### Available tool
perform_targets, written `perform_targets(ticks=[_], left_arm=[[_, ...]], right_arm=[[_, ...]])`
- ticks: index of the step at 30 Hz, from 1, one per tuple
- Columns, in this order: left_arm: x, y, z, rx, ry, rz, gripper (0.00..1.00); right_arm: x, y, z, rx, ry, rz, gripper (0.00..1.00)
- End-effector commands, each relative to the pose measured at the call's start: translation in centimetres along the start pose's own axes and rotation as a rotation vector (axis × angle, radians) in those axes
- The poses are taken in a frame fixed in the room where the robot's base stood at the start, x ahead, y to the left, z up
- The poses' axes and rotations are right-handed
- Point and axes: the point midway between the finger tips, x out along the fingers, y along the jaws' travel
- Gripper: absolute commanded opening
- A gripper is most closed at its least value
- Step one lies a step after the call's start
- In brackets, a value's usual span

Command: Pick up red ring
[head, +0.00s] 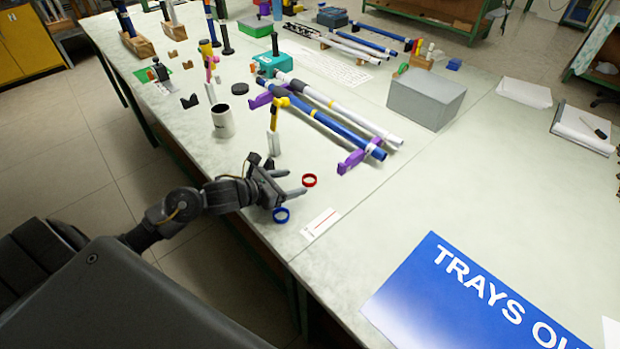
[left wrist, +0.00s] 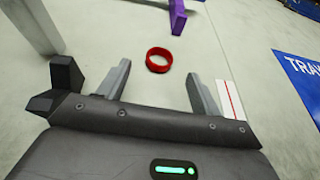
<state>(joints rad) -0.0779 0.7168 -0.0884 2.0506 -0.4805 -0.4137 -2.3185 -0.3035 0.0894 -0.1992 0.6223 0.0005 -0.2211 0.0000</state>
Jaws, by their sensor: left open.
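The red ring (head: 309,180) lies flat on the table, just beyond the fingertips of my left gripper (head: 290,192) in the head view. In the left wrist view the red ring (left wrist: 159,60) sits ahead of the left gripper (left wrist: 160,82), roughly midway between its two spread fingers. The left gripper is open and holds nothing. My right gripper is not in view.
A white card with a red line (head: 320,223) lies right of the rings. Behind are purple holders (head: 352,161) bearing blue and white rods, a white cup (head: 222,121), and a grey box (head: 426,98). A blue sign (head: 455,295) lies front right.

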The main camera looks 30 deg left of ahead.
Motion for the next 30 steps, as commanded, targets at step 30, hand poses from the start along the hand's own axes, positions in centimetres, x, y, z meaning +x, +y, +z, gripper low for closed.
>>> perform_targets(ticks=[30], left_arm=[[5.3,0.0,-0.1,0.001,0.001,-0.001,0.41]], right_arm=[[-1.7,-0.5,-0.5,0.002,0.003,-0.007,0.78]])
